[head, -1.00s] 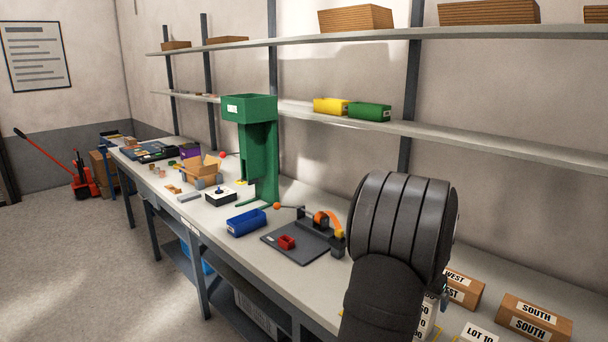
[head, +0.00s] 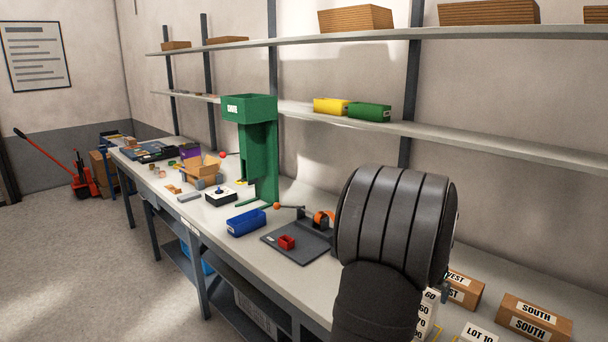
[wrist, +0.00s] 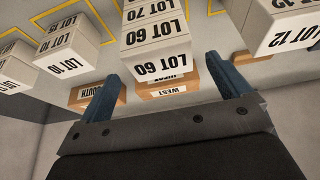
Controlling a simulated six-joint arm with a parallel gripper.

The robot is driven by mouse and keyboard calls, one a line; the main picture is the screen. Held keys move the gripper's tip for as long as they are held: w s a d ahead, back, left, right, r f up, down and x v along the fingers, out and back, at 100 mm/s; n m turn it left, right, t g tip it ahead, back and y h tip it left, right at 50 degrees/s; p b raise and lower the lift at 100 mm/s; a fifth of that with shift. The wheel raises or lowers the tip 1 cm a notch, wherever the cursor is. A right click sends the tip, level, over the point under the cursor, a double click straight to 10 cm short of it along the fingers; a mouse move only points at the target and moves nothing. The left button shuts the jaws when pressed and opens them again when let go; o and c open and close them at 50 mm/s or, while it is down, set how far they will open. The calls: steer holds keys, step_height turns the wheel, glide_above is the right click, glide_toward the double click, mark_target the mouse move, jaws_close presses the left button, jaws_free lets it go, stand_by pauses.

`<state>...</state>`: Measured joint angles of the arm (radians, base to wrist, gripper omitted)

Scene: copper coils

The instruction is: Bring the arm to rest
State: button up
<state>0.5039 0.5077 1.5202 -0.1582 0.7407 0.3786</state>
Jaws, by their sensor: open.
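My gripper (wrist: 172,84) shows in the wrist view with its two blue fingers spread wide apart. It is open, and nothing is held between the fingers. White boxes marked LOT 60 (wrist: 156,62) and LOT 70 (wrist: 154,10) appear beyond and between the fingertips; I cannot tell the exact gap.
Cartons marked WEST (head: 463,291) and SOUTH (head: 534,318) and a LOT 10 box (head: 480,334) are on the bench at right. LOT 12 (wrist: 285,22) is right of my gripper. A dark fixture (head: 292,254), blue bin (head: 246,222) and green chute (head: 262,150) stand left of my arm.

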steer(key=x, duration=0.3)
steer(key=shift+d+f, duration=0.1)
steer(key=shift+f, duration=0.15)
steer(key=shift+w+d+r, duration=0.1)
steer(key=shift+w+r, duration=0.05)
steer(key=shift+w, duration=0.1)
step_height(320, 180, up, 3)
steer(key=shift+s+r, duration=0.1)
steer(key=shift+r, duration=0.15)
steer(key=s+d+r, duration=0.5)
steer(key=s+r, duration=0.2)
steer(key=s, duration=0.3)
steer(key=s+d+f, duration=0.1)
steer(key=s+d, duration=0.8)
steer(key=s, duration=0.4)
steer(key=shift+n, duration=0.4)
steer(key=w+f, duration=0.2)
steer(key=w, duration=0.1)
steer(key=w+a+f, duration=0.1)
steer(key=w+f, duration=0.2)
steer(key=w, duration=0.1)
steer(key=w+a+f, duration=0.1)
steer(key=w+f, duration=0.1)
steer(key=w, duration=0.2)
steer(key=shift+a+f, duration=0.15)
steer(key=shift+f, duration=0.7)
steer(key=shift+r, duration=0.15)
